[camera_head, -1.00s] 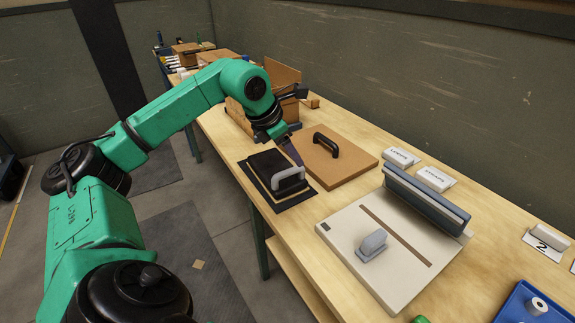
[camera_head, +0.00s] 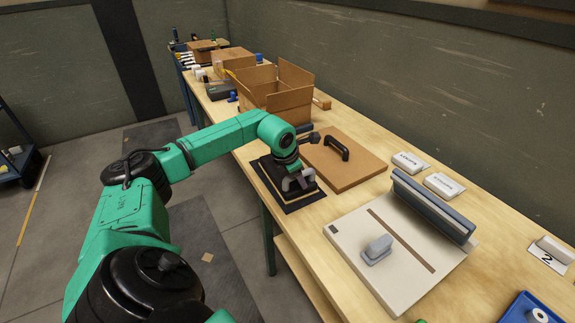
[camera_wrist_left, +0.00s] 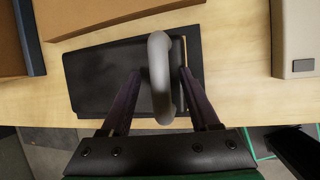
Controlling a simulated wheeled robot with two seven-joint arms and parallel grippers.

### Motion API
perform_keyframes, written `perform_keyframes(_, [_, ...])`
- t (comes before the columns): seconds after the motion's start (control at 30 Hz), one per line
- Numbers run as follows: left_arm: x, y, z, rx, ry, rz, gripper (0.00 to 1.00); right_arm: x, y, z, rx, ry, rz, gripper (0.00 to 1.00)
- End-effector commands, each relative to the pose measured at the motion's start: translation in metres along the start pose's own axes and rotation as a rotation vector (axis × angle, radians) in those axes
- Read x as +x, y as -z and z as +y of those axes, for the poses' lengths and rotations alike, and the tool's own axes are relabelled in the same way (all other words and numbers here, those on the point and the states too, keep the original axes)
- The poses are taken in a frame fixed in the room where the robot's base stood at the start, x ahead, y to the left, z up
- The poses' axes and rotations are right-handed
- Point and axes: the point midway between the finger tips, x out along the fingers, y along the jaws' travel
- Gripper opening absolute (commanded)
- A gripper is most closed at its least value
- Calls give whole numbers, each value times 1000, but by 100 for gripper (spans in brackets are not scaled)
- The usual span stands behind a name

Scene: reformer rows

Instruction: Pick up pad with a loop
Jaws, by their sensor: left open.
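The pad with a loop is a flat black pad (camera_head: 266,184) with a pale grey loop handle (camera_head: 305,178), on the near edge of the bench. In the left wrist view, the black pad (camera_wrist_left: 105,85) lies below and the grey loop (camera_wrist_left: 160,85) rises between my fingers. My left gripper (camera_wrist_left: 160,75) is open, one dark finger on each side of the loop, with a visible gap to the left finger. The right finger is close to the loop; I cannot tell if it touches. In the head view my wrist hides part of the pad. My right gripper is out of view.
A brown board with a black handle (camera_head: 350,173) lies just behind the pad. A pale board (camera_head: 375,285) with a grey knob is to the right, beside a long grey block (camera_head: 432,207). Open cardboard boxes (camera_head: 275,88) stand behind my arm at the left.

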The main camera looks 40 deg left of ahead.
Motion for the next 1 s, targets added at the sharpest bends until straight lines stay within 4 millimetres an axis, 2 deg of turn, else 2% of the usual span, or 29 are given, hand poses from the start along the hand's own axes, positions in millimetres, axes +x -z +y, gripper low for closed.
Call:
perform_keyframes(0.07, [0,0,0,0,0,0,62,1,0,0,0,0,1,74])
perform_keyframes(0.1, [0,0,0,0,0,0,54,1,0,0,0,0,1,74])
perform_keyframes(0.23, [0,0,0,0,0,-1,5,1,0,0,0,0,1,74])
perform_keyframes(0.27, [0,0,0,0,0,-1,0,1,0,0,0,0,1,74])
perform_keyframes(1.0, [-1,-1,0,-1,0,-2,0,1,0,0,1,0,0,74])
